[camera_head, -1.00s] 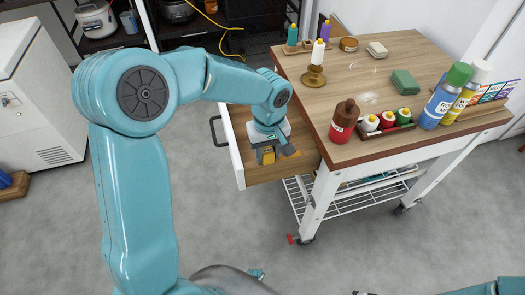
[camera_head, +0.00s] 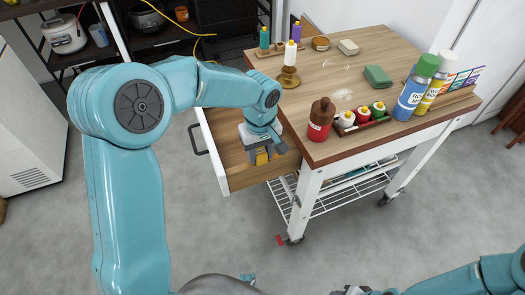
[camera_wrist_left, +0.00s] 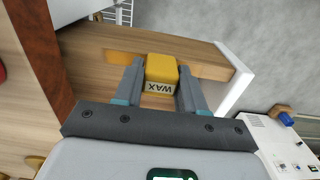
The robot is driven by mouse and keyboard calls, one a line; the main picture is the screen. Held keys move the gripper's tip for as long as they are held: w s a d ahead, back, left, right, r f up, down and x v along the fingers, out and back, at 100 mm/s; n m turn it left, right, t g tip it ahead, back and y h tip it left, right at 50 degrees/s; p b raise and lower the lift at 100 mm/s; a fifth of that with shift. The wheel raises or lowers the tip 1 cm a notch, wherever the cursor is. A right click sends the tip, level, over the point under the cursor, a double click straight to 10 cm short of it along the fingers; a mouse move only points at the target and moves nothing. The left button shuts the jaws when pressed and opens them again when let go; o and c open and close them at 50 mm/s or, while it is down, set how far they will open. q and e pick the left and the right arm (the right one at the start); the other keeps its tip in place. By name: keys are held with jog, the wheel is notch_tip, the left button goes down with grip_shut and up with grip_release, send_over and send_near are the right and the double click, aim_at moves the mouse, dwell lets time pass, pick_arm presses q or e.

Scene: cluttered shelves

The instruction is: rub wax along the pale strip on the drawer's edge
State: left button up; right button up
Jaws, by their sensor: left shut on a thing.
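My left gripper (camera_head: 262,155) is shut on a yellow wax block (camera_wrist_left: 161,74) whose label reads "WAX" in the left wrist view. The wax is at the near side edge of the open drawer (camera_head: 222,178), between the white drawer front and the table. A strip (camera_wrist_left: 123,57) on that edge shows on both sides of the block, yellow-orange on the left in the left wrist view. The gripper and wax hide its middle. I cannot tell whether the wax touches it. My right arm (camera_head: 455,283) enters at the bottom right; its gripper is mostly cut off.
The wooden table (camera_head: 335,85) holds a brown-red bottle (camera_head: 320,120), a candle holder (camera_head: 289,77), a tray of small bottles (camera_head: 362,119), a green block (camera_head: 377,77) and spray cans (camera_head: 415,90). A wire rack (camera_head: 335,195) is below. The grey floor in front is clear.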

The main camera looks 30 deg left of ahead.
aim_at(240, 168)
pick_arm(q)
jog(key=shift+s+a+b, duration=0.45)
jog(key=shift+s+a, duration=0.8)
jog(key=shift+s, duration=0.2)
jog(key=shift+s+a+f, duration=0.15)
jog(key=shift+s+a, duration=0.3)
jog(key=shift+s, duration=0.05)
jog(key=shift+s+a+b, duration=0.25)
jog(key=shift+s+b, duration=0.1)
jog(key=shift+s, duration=0.05)
notch_tip(240, 168, up, 7)
jog(key=p, duration=0.5)
jog(key=shift+w, duration=0.15)
